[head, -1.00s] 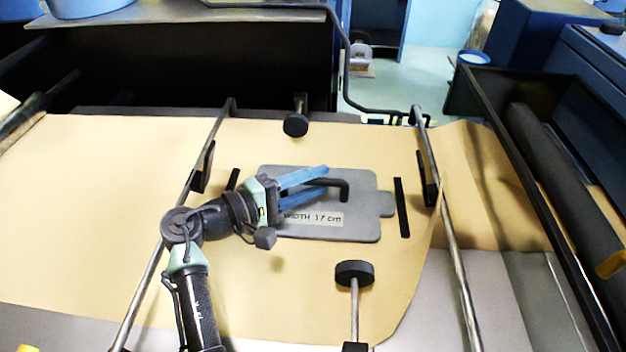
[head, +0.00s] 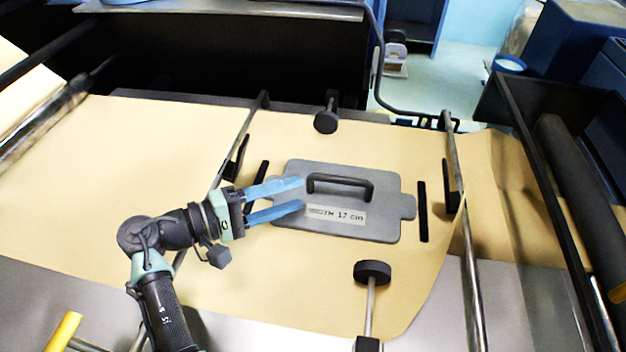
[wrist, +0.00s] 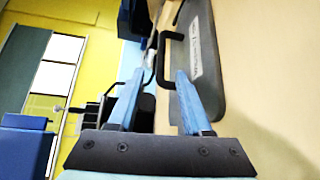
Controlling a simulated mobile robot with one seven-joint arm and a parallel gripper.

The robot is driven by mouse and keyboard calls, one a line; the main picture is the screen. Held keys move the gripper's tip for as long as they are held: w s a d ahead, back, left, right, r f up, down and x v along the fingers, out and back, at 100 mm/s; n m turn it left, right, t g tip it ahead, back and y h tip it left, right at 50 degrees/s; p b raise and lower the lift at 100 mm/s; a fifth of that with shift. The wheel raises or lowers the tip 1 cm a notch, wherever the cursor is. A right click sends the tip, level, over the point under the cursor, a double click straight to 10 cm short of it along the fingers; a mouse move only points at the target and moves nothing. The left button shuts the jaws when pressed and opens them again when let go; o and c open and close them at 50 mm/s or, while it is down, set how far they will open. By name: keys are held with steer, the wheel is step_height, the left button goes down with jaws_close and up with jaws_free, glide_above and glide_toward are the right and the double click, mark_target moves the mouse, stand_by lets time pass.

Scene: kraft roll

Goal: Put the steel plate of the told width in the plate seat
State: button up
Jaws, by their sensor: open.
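The grey steel plate (head: 380,228) lies flat on the kraft paper, between two black strips. A label on it reads "WIDTH 17 cm", and a dark handle (head: 340,183) stands up from its top. My gripper (head: 302,193) is open and empty in the head view, with its blue fingers at the left side of the plate, left of the handle.
The left black strip (head: 257,186) and right black strip (head: 422,211) flank the plate. Round black knobs stand behind (head: 326,122) and in front (head: 372,272) of it. Metal rails run on both sides, the right one (head: 470,270) near the paper's edge. The paper at left (head: 90,190) is clear.

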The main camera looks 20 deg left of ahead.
steer(key=shift+v, duration=0.8)
steer(key=w+r, duration=0.1)
steer(key=w+d+r+m+y, duration=0.1)
steer(key=w, duration=0.1)
steer(key=w+d+r+m+y, duration=0.1)
steer(key=w, duration=0.1)
steer(key=shift+d+g, duration=0.1)
steer(key=shift+g, duration=0.2)
steer(key=w+d+r+m+t+y, duration=0.3)
steer(key=d+r, duration=0.2)
steer(key=r, duration=0.6)
steer(key=w+d+r+m+t+y, duration=0.2)
steer(key=d+r+m+t+y, duration=0.15)
steer(key=r, duration=0.85)
steer(key=s+d+r+m+t+y, duration=0.1)
steer(key=s+d+r+t, duration=0.3)
steer(key=s+r, duration=0.4)
steer(key=s+d+r+m+t+y, duration=0.1)
steer(key=s+d+r+t, duration=0.3)
steer(key=s+r, duration=0.4)
step_height(320, 180, up, 6)
steer(key=shift+s+d+f+m+t, duration=0.15)
steer(key=shift+s+d+m+t, duration=0.25)
steer(key=shift+d+m, duration=0.2)
